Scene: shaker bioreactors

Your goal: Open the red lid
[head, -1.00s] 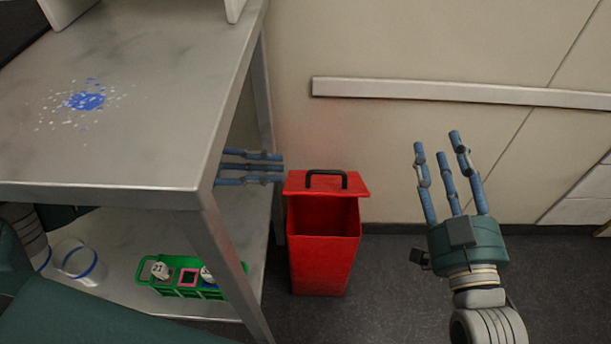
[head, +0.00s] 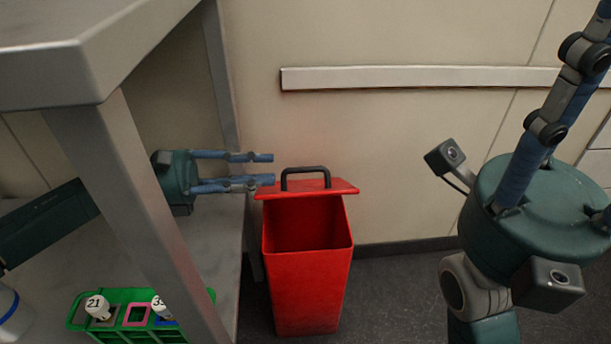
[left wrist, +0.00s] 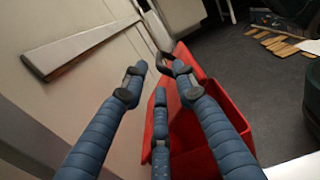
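The red lid (head: 332,187) stands tilted up at the back of the red bin (head: 306,292), so the bin's dark inside shows. A black handle (head: 305,170) is on the lid. My left gripper (head: 268,169) reaches in from the left with its fingers apart and empty. Its fingertips are close beside the lid's left edge; I cannot tell if they touch it. In the left wrist view, the lid (left wrist: 188,58) and bin (left wrist: 192,148) lie just beyond the spread fingers (left wrist: 160,78). My right gripper (head: 548,190) is raised at the right, its visible finger straight, other fingers mostly hidden or cut off.
A metal table (head: 150,210) stands left; its leg is near my left arm. Its lower shelf holds a green rack (head: 75,318) with numbered vials. A pale rail (head: 420,77) runs along the wall behind the bin. Dark floor (head: 400,300) is clear right of the bin.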

